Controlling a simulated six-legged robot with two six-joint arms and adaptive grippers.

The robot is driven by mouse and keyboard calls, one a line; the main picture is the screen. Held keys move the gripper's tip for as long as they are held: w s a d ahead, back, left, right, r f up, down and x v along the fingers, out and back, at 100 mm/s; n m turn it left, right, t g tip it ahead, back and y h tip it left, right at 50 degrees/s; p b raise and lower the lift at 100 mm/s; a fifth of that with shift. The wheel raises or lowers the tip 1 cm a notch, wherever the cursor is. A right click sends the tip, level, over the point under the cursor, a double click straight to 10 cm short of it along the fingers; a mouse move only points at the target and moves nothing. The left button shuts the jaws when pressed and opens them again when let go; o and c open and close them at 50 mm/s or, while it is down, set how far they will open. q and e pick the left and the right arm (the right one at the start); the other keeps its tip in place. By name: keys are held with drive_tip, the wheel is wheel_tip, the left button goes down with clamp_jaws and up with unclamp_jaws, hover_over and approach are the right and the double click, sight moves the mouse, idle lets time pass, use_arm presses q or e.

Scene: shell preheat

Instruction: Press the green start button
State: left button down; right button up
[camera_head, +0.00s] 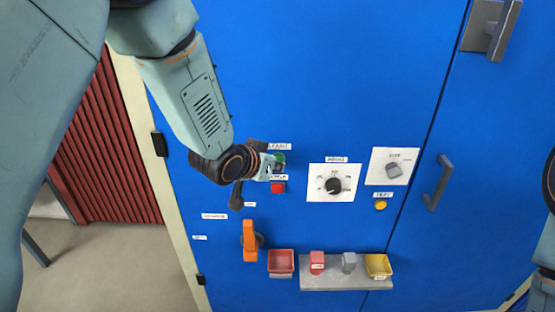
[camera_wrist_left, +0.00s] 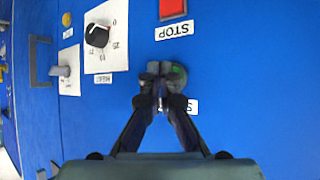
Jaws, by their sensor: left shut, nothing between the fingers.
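The green start button (camera_head: 279,158) is on the blue panel, just under its START label, partly hidden by my left gripper. My left gripper (camera_head: 272,167) is shut and empty, its tips right at the button. In the left wrist view the shut fingertips (camera_wrist_left: 161,72) overlap the green button (camera_wrist_left: 177,77), which shows at their right side. I cannot tell whether they touch it or press it in. My right gripper does not show clearly in either view.
The red stop button (camera_head: 278,188) is just below. A dial (camera_head: 334,185), a grey switch (camera_head: 394,170) and a yellow button (camera_head: 380,205) are to the right. An orange handle (camera_head: 249,241) and a grey shelf (camera_head: 333,283) are lower. A door handle (camera_head: 437,183) sticks out at right.

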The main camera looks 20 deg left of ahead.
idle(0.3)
use_arm(q)
drive_tip(key=shift+w+a, duration=0.1)
drive_tip(key=shift+w, duration=0.3)
idle(0.5)
drive_tip(key=shift+s, duration=0.1)
drive_tip(key=shift+s+d+p, duration=0.2)
drive_tip(key=shift+s+p, duration=0.1)
drive_tip(key=shift+s, duration=0.45)
drive_tip(key=shift+s+d+p, duration=0.15)
drive_tip(key=shift+s+d, duration=0.1)
drive_tip(key=shift+s, duration=0.55)
drive_tip(key=shift+s+d+p, duration=0.1)
drive_tip(key=shift+s+d, duration=0.1)
drive_tip(key=shift+s, duration=0.55)
drive_tip(key=shift+s+d+p, duration=0.15)
drive_tip(key=shift+s+d, duration=0.1)
drive_tip(key=shift+s, duration=0.55)
